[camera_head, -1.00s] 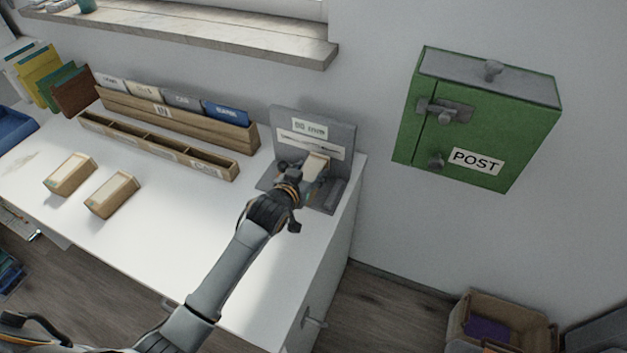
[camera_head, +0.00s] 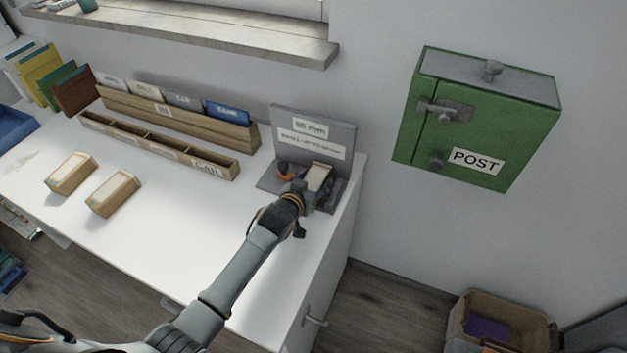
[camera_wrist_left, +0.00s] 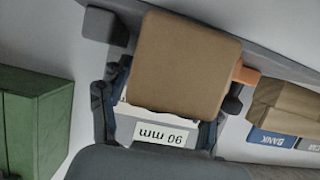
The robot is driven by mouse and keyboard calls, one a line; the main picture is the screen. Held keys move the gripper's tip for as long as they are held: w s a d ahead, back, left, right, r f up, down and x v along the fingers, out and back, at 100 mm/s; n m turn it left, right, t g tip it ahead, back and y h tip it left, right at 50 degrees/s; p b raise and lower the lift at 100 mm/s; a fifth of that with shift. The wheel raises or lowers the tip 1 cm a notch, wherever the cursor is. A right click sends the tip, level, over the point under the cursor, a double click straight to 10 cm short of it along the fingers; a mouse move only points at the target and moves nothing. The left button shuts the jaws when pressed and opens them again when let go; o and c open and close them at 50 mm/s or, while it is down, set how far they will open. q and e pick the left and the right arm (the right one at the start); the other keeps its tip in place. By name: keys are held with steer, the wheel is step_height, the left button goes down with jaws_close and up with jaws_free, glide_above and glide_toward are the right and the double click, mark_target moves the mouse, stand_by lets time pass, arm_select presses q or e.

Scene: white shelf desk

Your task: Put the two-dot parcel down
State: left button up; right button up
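A brown parcel with a pale top (camera_head: 318,177) is at the grey gauge stand (camera_head: 313,130) at the desk's right end. No dots can be made out on it. My left gripper (camera_head: 312,190) reaches it from the front. In the left wrist view the parcel's plain brown face (camera_wrist_left: 187,62) lies between my left gripper's fingers (camera_wrist_left: 168,100), which appear to press its sides. The parcel is low over the stand's base; whether it touches is hidden. The gauge's "90 mm" label (camera_wrist_left: 160,136) shows beyond it. My right gripper is out of view.
Two more parcels (camera_head: 71,174) (camera_head: 113,194) lie on the white desk (camera_head: 170,235). A wooden slot rack (camera_head: 160,145) and a card rack (camera_head: 180,118) stand behind. A green post box (camera_head: 480,125) hangs at right, above a floor bin (camera_head: 500,325).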

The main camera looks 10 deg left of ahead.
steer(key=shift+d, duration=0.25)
arm_select(q)
steer(key=shift+r, duration=0.2)
steer(key=v, duration=1.2)
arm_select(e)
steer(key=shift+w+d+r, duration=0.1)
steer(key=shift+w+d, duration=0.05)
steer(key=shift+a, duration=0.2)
